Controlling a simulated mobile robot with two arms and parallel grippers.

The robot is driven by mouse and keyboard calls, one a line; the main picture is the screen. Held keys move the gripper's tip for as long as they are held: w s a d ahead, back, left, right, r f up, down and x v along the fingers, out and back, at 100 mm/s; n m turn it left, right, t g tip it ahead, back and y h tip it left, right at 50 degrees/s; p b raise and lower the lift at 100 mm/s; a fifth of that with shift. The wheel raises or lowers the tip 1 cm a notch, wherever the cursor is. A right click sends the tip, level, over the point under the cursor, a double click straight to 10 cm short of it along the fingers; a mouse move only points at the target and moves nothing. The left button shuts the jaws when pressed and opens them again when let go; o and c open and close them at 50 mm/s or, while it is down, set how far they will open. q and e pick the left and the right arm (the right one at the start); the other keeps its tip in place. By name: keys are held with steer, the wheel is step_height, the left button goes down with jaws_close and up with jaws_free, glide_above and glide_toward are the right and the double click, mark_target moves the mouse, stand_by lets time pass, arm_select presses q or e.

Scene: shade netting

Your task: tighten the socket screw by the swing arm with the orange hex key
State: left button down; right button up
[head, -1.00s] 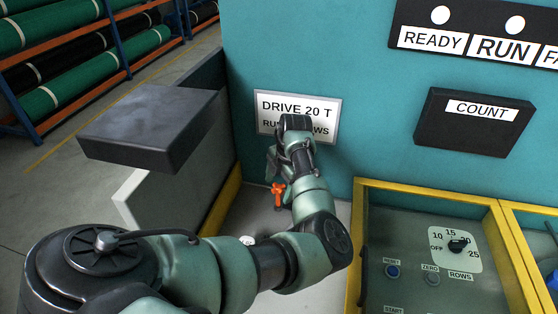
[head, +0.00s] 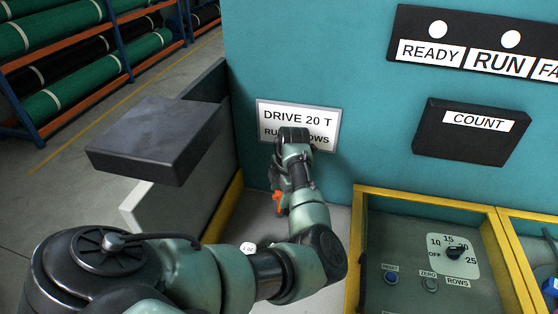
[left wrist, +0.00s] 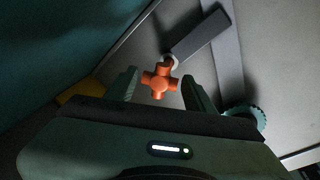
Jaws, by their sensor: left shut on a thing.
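The orange hex key (head: 278,203) shows in the head view just below my left gripper (head: 280,188), partly hidden by my arm. In the left wrist view its cross-shaped orange handle (left wrist: 159,83) lies between the two fingers of my left gripper (left wrist: 160,90), which is shut on it. Just beyond the handle, a pale round part (left wrist: 173,62) shows at the near end of a grey bar, which looks like the swing arm (left wrist: 202,36). The handle hides most of what is under it, so the socket screw and the key's tip cannot be made out. My right gripper is out of view.
A teal toothed wheel (left wrist: 246,117) and a long grey strip (left wrist: 226,62) lie right of the key. The teal wall with a drive sign (head: 265,107) stands behind. A dark block (head: 155,140) juts out at left; a yellow-framed control panel (head: 405,235) stands at right.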

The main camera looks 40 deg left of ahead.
arm_select(q)
steer(key=shift+r+m+p, duration=0.1)
steer(key=shift+m+p, duration=0.2)
steer(key=shift+m, duration=0.2)
steer(key=shift+f+m+b, duration=0.2)
steer(key=shift+m+b, duration=0.1)
steer(key=shift+m, duration=0.1)
steer(key=shift+m+t, duration=0.4)
steer(key=shift+m, duration=0.5)
steer(key=shift+w+a+r, duration=0.15)
steer(key=shift+r, duration=0.25)
